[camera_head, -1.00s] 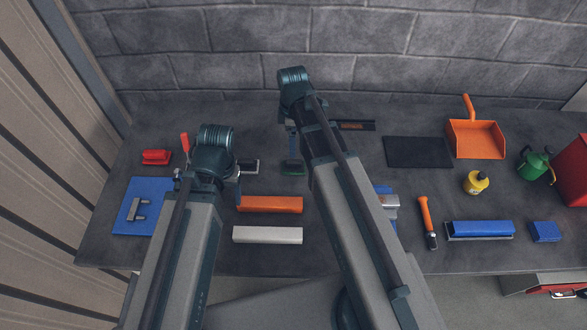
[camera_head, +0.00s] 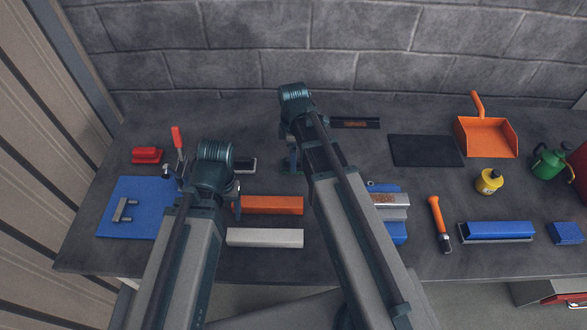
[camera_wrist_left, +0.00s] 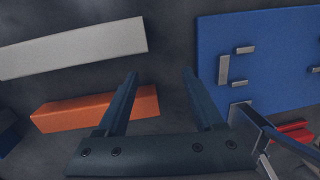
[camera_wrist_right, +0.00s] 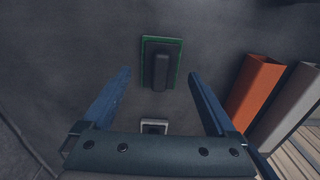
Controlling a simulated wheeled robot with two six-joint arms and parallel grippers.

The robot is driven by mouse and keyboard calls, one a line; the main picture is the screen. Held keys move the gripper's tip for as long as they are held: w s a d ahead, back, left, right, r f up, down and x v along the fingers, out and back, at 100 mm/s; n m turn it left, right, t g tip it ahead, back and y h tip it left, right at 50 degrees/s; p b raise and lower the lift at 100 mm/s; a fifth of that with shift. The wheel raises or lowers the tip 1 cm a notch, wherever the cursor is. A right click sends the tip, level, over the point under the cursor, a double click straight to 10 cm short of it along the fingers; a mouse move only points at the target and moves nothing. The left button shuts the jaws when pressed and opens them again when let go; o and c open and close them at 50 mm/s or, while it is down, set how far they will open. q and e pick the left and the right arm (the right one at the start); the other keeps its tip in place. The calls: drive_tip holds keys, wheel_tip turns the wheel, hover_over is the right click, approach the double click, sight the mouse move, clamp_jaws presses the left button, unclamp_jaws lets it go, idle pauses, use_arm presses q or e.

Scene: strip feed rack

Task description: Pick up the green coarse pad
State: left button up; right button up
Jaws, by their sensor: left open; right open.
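The green coarse pad (camera_wrist_right: 161,64) lies on the table in the right wrist view. It is a dark green-edged rectangle with a dark raised handle. My right gripper (camera_wrist_right: 160,73) is open and empty, above the table, with the pad seen between and beyond its fingertips. In the head view my right arm hides most or all of the pad. My left gripper (camera_wrist_left: 160,72) is open and empty, above the table near an orange bar (camera_wrist_left: 95,109) and a blue board (camera_wrist_left: 273,50).
A pale-rimmed block (camera_wrist_right: 154,127) lies close to the pad. A white bar (camera_head: 264,237) lies in front of the orange bar. A black mat (camera_head: 426,150) and orange dustpan (camera_head: 487,137) are at the right.

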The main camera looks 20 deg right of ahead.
use_arm(q)
wheel_tip(320, 180, down, 3)
drive_tip(key=shift+r+b, duration=0.15)
drive_tip(key=shift+b, duration=0.65)
use_arm(e)
wheel_tip(320, 180, down, 3)
drive_tip(key=shift+r, duration=0.2)
use_arm(q)
drive_tip(key=shift+r, duration=0.1)
use_arm(e)
drive_tip(key=shift+r, duration=0.1)
drive_tip(key=c, duration=1.4)
drive_tip(key=shift+c, duration=0.2)
use_arm(q)
drive_tip(key=shift+r, duration=0.1)
use_arm(e)
wheel_tip(320, 180, up, 10)
drive_tip(key=p, duration=1)
use_arm(q)
wheel_tip(320, 180, up, 10)
